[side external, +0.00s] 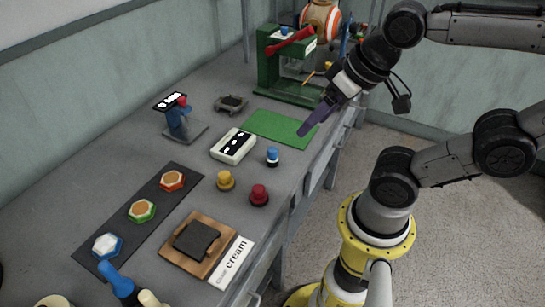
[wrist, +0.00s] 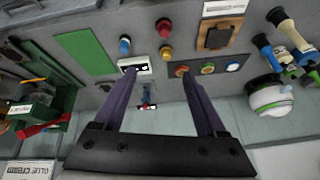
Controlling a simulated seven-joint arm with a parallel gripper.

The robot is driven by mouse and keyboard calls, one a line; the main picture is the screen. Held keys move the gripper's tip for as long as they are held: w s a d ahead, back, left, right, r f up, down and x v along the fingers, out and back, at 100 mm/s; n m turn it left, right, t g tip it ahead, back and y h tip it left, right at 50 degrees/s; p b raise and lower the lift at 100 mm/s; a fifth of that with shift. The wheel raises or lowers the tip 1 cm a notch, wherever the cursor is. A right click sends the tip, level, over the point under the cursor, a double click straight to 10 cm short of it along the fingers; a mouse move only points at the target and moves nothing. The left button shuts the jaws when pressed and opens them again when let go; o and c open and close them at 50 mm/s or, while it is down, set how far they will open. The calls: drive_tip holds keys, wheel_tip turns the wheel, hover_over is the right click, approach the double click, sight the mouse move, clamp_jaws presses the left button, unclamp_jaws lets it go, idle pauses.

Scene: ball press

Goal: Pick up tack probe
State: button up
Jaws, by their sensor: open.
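No part is labelled as the tack probe, so I cannot tell for certain which it is. One candidate is a small upright piece with a blue top and white band (side external: 272,156), beside the white box; it also shows in the wrist view (wrist: 124,45). A yellow knob-like piece (side external: 226,180) and a dark red one (side external: 259,194) stand near it. Several long-handled tools, one blue (side external: 122,283), lie at the near end and show at right in the wrist view (wrist: 290,32). My gripper (side external: 303,131) is open and empty, above the green mat's right edge.
A green press (side external: 268,60) with a red lever stands behind the green mat (side external: 270,124). A white box (side external: 233,146), a blue stand (side external: 180,122), a dark strip with hexagonal pieces (side external: 120,240) and a wooden board (side external: 180,252) occupy the bench.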

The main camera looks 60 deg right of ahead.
drive_tip(key=w+d+r+m, duration=0.1)
drive_tip(key=w+r+m, duration=0.1)
drive_tip(key=w+m, duration=0.45)
drive_tip(key=m+g, duration=0.6)
drive_tip(key=m, duration=0.6)
hover_over(272, 149)
wheel_tip(272, 149, down, 20)
drive_tip(key=shift+d+r, duration=0.1)
drive_tip(key=shift+d, duration=0.05)
drive_tip(key=shift+f, duration=3.1)
clamp_jaws()
